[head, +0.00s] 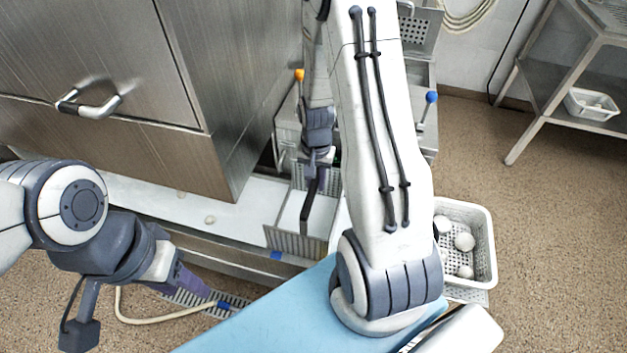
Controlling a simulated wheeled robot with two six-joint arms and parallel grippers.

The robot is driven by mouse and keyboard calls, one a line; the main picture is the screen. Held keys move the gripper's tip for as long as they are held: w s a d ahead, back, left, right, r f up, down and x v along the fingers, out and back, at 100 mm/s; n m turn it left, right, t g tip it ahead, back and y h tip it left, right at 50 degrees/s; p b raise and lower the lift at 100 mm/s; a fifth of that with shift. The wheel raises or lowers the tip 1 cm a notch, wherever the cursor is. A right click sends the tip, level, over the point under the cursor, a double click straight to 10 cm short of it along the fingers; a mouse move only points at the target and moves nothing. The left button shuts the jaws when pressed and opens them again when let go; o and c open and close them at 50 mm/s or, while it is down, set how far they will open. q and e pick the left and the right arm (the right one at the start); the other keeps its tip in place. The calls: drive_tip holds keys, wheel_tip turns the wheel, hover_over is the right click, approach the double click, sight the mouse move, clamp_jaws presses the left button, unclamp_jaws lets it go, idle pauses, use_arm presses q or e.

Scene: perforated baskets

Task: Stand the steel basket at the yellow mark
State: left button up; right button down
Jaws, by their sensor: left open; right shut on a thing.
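The steel basket (294,243), a grey box with a slotted front, stands on the pale ledge right of the big steel cabinet. My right gripper (312,187) reaches down into the basket from above, shut on it; its exact grip is partly hidden by its own dark fingers. The basket looks upright; I cannot tell if its base touches the ledge. A blue mark (277,255) shows at the ledge's front by the basket. I see no yellow mark. My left gripper (203,291) is open and empty, low over the floor drain at the left.
A white perforated basket (487,245) with several white round items stands right of my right arm. A steel cabinet (100,60) fills the left. Levers with an orange knob (299,75) and a blue knob (432,97) stand behind. A hose (135,320) lies on the floor.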

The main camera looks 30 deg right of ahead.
wheel_tip(320, 180, down, 12)
drive_tip(key=b, duration=0.9)
idle(1.2)
drive_tip(key=shift+f+b, duration=0.65)
drive_tip(key=shift+f, duration=0.05)
idle(0.4)
drive_tip(key=c, duration=0.6)
unclamp_jaws()
drive_tip(key=shift+s, duration=0.1)
drive_tip(key=shift+r, duration=0.1)
wheel_tip(320, 180, up, 10)
drive_tip(key=shift+r+p, duration=0.25)
drive_tip(key=shift+p, duration=1)
